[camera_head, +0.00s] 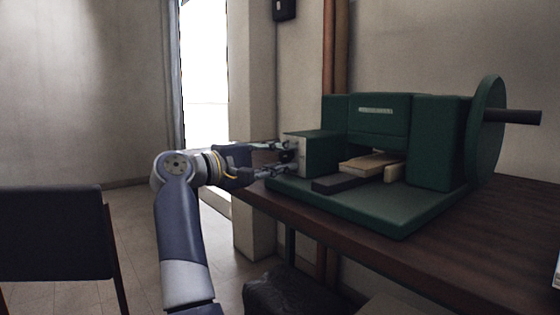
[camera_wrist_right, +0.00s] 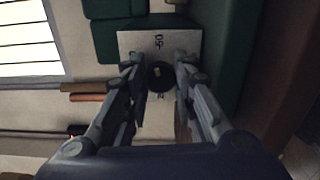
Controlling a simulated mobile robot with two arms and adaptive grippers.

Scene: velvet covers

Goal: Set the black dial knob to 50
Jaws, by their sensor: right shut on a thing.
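The black dial knob (camera_wrist_right: 160,76) is round and small, with a pale mark on its face. It sits on a light dial plate (camera_wrist_right: 135,42) on the end of the green machine (camera_head: 320,150). Dark printed figures show sideways on the plate above the knob in the right wrist view. My right gripper (camera_head: 287,156) is at the machine's left end. In the right wrist view, the fingers of my right gripper (camera_wrist_right: 158,80) stand on both sides of the knob and are shut on it. In the head view the fingers largely hide the knob. My left gripper is not in view.
The machine stands on a dark wooden table (camera_head: 480,225), with a large green wheel (camera_head: 487,130) on its right. A dark chair (camera_head: 55,235) is at the left. A bright window (camera_head: 205,75) is behind my arm. A dark object (camera_head: 290,292) lies below the table.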

